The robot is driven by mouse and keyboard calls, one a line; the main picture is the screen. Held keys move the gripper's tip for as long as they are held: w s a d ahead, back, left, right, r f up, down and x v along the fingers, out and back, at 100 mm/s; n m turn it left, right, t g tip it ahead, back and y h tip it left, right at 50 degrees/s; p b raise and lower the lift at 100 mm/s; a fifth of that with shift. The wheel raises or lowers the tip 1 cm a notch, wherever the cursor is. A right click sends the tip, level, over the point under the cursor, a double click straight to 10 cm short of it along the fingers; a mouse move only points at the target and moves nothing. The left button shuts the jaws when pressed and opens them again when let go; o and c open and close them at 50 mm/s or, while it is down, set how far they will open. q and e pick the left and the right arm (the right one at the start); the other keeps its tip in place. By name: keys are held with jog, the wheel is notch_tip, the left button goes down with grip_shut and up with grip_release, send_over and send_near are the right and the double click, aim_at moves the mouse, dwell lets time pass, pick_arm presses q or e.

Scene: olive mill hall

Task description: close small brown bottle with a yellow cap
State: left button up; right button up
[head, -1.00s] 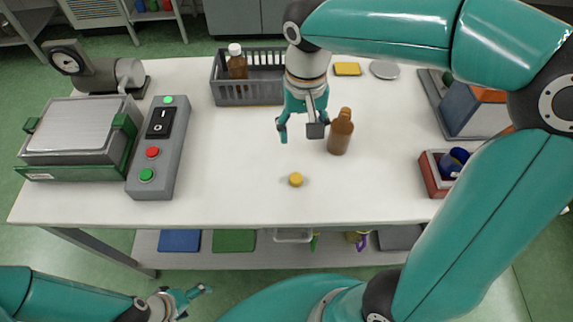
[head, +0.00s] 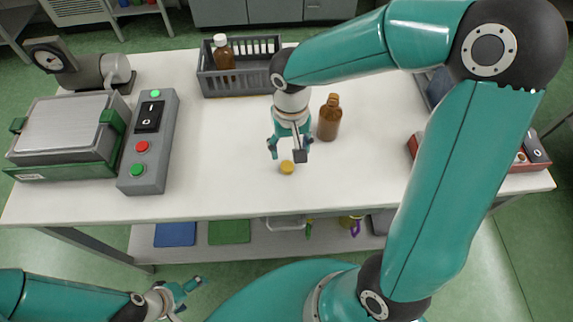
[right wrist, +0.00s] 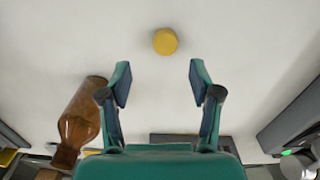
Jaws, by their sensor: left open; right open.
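The small brown bottle (head: 329,118) stands upright and uncapped on the white table. The yellow cap (head: 287,167) lies on the table in front of it. My right gripper (head: 290,152) is open and empty, just behind and above the cap. In the right wrist view the cap (right wrist: 165,41) is beyond the open fingertips (right wrist: 158,82), centred between them, and the bottle (right wrist: 80,122) stands beside the left finger. My left gripper (head: 192,292) is open and empty, low at the left, in front of the table.
A grey crate (head: 240,88) at the back holds another brown bottle (head: 223,60) with a white cap. A grey control box (head: 148,165) with buttons and a scale-like machine (head: 65,130) stand at the left. A red box (head: 525,182) is at the right. The table's front middle is clear.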

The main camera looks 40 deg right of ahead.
aim_at(287, 165)
jog(key=shift+f, duration=0.6)
jog(key=shift+f, duration=0.1)
jog(key=f, duration=0.3)
jog(key=f+p, duration=0.1)
jog(key=f, duration=0.1)
jog(key=shift+w+a, duration=0.15)
jog(key=shift+a, duration=0.2)
jog(key=c, duration=0.8)
